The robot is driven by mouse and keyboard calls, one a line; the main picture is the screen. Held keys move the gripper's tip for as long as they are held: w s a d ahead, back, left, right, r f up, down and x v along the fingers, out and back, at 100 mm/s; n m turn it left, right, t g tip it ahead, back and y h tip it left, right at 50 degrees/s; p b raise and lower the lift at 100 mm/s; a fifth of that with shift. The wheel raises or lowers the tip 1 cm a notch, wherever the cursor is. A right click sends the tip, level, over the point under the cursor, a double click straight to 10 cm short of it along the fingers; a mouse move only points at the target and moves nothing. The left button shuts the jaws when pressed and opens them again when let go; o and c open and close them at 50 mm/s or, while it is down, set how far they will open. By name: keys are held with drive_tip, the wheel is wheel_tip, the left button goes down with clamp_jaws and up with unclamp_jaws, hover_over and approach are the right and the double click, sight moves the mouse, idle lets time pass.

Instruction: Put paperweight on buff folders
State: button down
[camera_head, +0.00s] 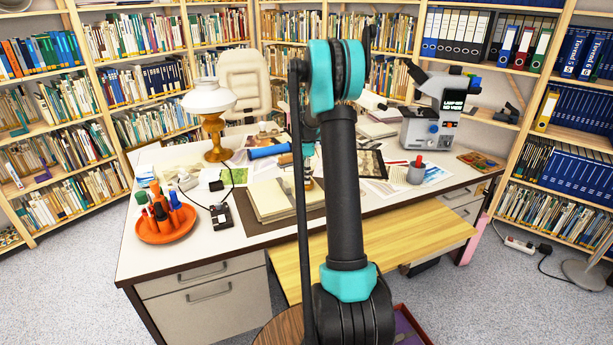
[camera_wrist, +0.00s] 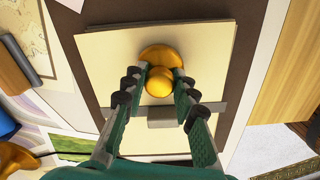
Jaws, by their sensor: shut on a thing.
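A brass-coloured paperweight (camera_wrist: 159,83) with a round knob and a wider base shows in the middle of the wrist view. My gripper (camera_wrist: 159,75) is shut on it, with one finger on each side of the knob. The buff folders (camera_wrist: 108,62) lie flat directly beneath, on a dark mat. I cannot tell whether the paperweight's base touches the folders or is just above them. In the head view, the buff folders (camera_head: 267,206) lie near the desk's front edge, and my arm hides most of the gripper and paperweight.
A grey strip with a block (camera_wrist: 163,117) lies across the folders. An orange tray (camera_head: 164,231) of bottles stands left, with a small black device (camera_head: 221,216) beside it. A lamp (camera_head: 213,121) and microscope (camera_head: 433,118) stand farther back.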

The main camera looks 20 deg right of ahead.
drive_tip(key=c, duration=1.2)
unclamp_jaws()
drive_tip(key=shift+f, duration=0.1)
wheel_tip(320, 180, up, 12)
drive_tip(key=s+a+f+m+t, duration=0.1)
drive_tip(key=s+a+f+m, duration=0.3)
drive_tip(key=s, duration=0.8)
drive_tip(key=s+a+f+m+t, duration=0.1)
drive_tip(key=s+a+f+m, duration=0.2)
drive_tip(key=s, duration=1)
drive_tip(key=s+a+f+m+t, duration=0.2)
drive_tip(key=s+a+f+m, duration=0.2)
drive_tip(key=s, duration=0.8)
drive_tip(key=a+m, duration=0.2)
drive_tip(key=m, duration=0.2)
drive_tip(key=shift+s+a+f+m, duration=0.15)
drive_tip(key=shift+s+f+m, duration=0.05)
drive_tip(key=shift+f+m, duration=0.2)
drive_tip(key=shift+r, duration=0.1)
